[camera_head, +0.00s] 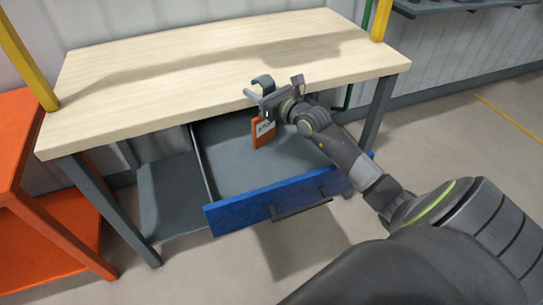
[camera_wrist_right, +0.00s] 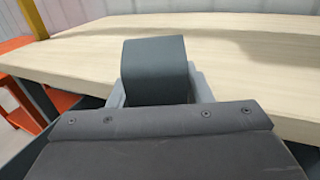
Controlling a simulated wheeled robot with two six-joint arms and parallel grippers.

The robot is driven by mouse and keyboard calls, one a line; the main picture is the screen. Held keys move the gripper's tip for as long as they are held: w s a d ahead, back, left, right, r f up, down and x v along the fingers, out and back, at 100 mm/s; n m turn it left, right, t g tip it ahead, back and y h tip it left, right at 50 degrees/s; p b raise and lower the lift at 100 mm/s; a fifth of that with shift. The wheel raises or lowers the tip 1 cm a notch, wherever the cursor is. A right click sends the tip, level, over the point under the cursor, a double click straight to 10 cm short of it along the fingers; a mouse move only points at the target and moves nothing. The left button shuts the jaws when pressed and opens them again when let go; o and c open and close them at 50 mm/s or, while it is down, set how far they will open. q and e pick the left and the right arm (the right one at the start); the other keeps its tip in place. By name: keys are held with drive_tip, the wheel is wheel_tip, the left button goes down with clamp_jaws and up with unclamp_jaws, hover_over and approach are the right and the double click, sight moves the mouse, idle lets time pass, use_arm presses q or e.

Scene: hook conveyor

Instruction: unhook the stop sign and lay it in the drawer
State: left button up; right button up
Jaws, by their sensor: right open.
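The stop sign (camera_head: 263,132) is an orange-red plate with a white lettered patch, upright just below my right gripper and above the drawer floor. My right gripper (camera_head: 266,97) is open at the table's front edge. A dark curved hook piece (camera_head: 263,81) rises at its fingers; it also shows large between the light grey fingers in the right wrist view (camera_wrist_right: 155,72). Whether it joins the sign is hidden. The drawer (camera_head: 238,212) is pulled open, with a blue front and an empty-looking grey floor. My left gripper is out of view.
The wooden tabletop (camera_head: 180,75) is bare, with its front edge close behind the gripper. An orange shelf unit (camera_head: 50,240) stands at the left. A grey lower shelf (camera_head: 170,195) lies left of the drawer.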

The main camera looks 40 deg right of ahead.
drive_tip(key=s+d+p, duration=0.2)
drive_tip(key=s+p, duration=0.5)
drive_tip(key=s, duration=1)
drive_tip(key=shift+d, duration=0.35)
drive_tip(key=shift+s, duration=0.15)
